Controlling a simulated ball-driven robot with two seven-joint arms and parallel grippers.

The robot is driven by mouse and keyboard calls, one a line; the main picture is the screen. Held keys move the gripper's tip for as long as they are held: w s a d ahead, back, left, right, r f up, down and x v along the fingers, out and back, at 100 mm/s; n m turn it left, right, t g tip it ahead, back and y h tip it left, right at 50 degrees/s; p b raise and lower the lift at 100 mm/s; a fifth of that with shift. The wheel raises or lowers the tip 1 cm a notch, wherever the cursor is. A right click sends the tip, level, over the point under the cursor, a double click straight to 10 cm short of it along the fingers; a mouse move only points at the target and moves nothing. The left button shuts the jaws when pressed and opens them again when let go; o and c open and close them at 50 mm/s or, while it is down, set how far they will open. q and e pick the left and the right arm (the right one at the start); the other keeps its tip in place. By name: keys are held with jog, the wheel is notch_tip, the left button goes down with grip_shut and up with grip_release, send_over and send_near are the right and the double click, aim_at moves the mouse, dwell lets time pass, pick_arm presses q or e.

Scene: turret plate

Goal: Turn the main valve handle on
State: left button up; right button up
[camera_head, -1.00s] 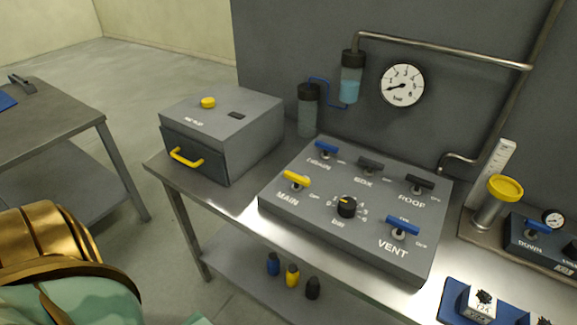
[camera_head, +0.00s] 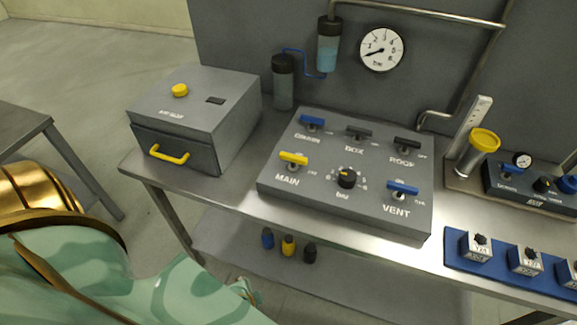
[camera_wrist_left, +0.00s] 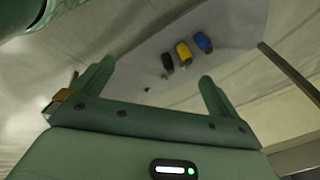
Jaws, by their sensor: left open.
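The yellow MAIN valve handle (camera_head: 293,159) is on the left front of the grey sloped panel (camera_head: 265,187). It lies roughly left to right, tilting slightly down to the right. My left gripper (camera_wrist_left: 156,80) is open and empty in the left wrist view, its two green fingers apart. In the head view my left arm comes in from the lower left, and its gripper end (camera_head: 245,290) is below and in front of the table edge, well apart from the handle. My right gripper is not in view.
Blue DRAIN (camera_head: 312,123) and VENT (camera_head: 402,188) handles, dark BOX (camera_head: 358,132) and ROOF (camera_head: 407,144) handles and a black knob (camera_head: 347,178) share the panel. A grey box (camera_head: 213,98) stands left. Several small bottles (camera_head: 288,245) stand on the lower shelf.

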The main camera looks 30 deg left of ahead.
pick_arm(q)
jog(key=w+a+r+m+t+y+p, duration=0.1)
jog(key=w+r+m+t, duration=0.2)
jog(key=r, duration=0.7)
jog(key=w+r+m+t+y+p, duration=0.1)
jog(key=w+r+m, duration=0.3)
jog(key=r, duration=0.5)
jog(key=w+a+r+m+t+y+p, duration=0.15)
jog(key=w+r, duration=0.35)
jog(key=r, duration=0.5)
jog(key=m+t+h+b, duration=0.2)
jog(key=m+t+b, duration=0.15)
jog(key=m, duration=1.55)
send_near(292, 158)
jog(key=shift+n, duration=0.25)
jog(key=p+x, duration=0.1)
jog(key=x, duration=0.7)
jog(key=shift+w+f, duration=0.25)
jog(key=shift+w, duration=0.05)
jog(key=shift+y, duration=0.25)
jog(key=c, duration=1)
